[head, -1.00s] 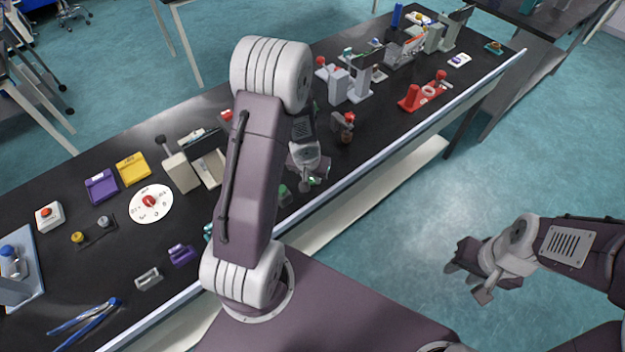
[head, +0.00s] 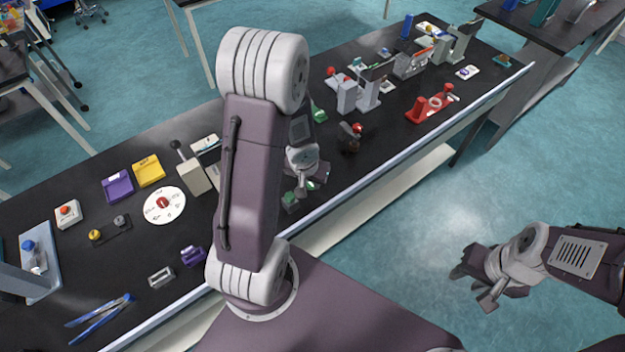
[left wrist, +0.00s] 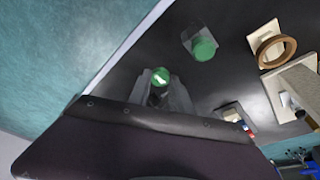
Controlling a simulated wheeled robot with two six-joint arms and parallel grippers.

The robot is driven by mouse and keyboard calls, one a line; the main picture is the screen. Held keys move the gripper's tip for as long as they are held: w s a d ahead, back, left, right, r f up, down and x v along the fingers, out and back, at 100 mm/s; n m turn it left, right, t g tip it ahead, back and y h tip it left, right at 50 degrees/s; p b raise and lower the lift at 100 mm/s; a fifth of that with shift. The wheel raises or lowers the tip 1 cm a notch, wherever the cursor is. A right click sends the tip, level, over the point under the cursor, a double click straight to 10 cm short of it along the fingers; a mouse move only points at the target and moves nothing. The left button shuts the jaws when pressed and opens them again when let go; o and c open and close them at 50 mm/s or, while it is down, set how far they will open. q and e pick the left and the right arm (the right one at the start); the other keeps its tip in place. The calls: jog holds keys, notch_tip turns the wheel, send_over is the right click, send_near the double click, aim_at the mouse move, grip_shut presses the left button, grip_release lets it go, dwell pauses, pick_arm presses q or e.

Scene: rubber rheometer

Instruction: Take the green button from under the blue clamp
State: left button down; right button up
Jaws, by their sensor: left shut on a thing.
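The green button (left wrist: 160,77) shows in the left wrist view between the fingers of my left gripper (left wrist: 162,94), which is shut on it. In the head view my left gripper (head: 312,185) is low over the table's front edge, with only a sliver of green at its tips. A blue-knobbed device on a light blue plate (head: 38,262) stands at the far left, well away from it; I cannot tell whether this is the blue clamp. My right gripper (head: 478,282) is open and empty, off the table to the right.
Another green-capped piece (left wrist: 203,47) stands close by the held button. A brown ring (left wrist: 275,48) is near it. The dark table (head: 400,135) carries a white dial (head: 165,205), a red fixture (head: 432,104) and blue pliers (head: 100,315). My left arm hides the table's middle.

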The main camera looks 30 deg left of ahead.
notch_tip(320, 180, up, 8)
jog(key=p, duration=0.6)
jog(key=shift+r+p, duration=0.25)
jog(key=shift+p, duration=0.1)
